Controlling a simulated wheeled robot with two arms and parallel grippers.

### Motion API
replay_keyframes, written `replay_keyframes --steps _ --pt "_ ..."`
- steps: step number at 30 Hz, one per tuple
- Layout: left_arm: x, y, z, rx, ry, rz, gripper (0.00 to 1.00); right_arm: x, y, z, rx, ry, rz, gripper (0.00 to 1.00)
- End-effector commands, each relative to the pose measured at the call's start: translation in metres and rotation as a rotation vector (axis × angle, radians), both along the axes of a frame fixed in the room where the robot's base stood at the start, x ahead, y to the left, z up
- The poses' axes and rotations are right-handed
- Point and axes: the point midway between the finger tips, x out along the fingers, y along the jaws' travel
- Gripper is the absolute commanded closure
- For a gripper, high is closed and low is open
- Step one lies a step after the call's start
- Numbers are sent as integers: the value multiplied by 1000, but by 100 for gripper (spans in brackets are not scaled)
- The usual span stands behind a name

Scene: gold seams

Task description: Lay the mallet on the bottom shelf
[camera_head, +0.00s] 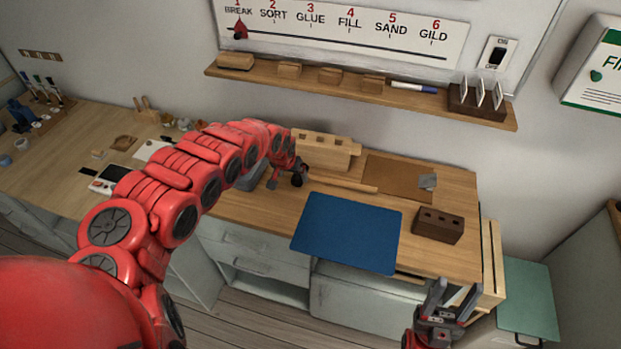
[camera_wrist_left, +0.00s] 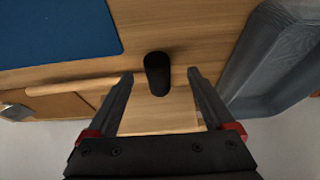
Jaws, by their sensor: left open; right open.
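The mallet lies on the wooden bench. Its black head (camera_wrist_left: 157,73) shows in the left wrist view between the two fingertips, with its pale wooden handle (camera_wrist_left: 75,85) running left. In the head view the handle (camera_head: 345,183) runs right from beside my left gripper (camera_head: 284,182), which partly hides the head. My left gripper is open, its fingers (camera_wrist_left: 160,76) on either side of the head; I cannot tell if they touch it. My right gripper (camera_head: 455,293) is open and empty near the bench's right front corner. A low open shelf (camera_head: 265,289) shows under the drawers.
A blue mat (camera_head: 348,232) and a dark brick with holes (camera_head: 438,224) lie on the bench. A wooden block with slots (camera_head: 325,151) stands behind the mallet. A grey tray (camera_wrist_left: 275,55) is beside my left gripper. A wall shelf (camera_head: 370,93) overhangs the back.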

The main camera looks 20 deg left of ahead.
Motion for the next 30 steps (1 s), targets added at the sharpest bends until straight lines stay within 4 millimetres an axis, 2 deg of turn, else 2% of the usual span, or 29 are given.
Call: replay_keyframes --steps 10,17,27,30 --pt "15 -8 -25 -5 -4 -2 13 0 0 9 0 0 0 47" --pt "22 -8 -44 -5 -1 -1 13 0 0 4 0 0 0 47" --pt "24 -5 -46 0 -1 0 13 0 0 4 0 0 0 47" --pt "24 -5 -46 0 -1 0 31 0 0 4 0 0 0 47"
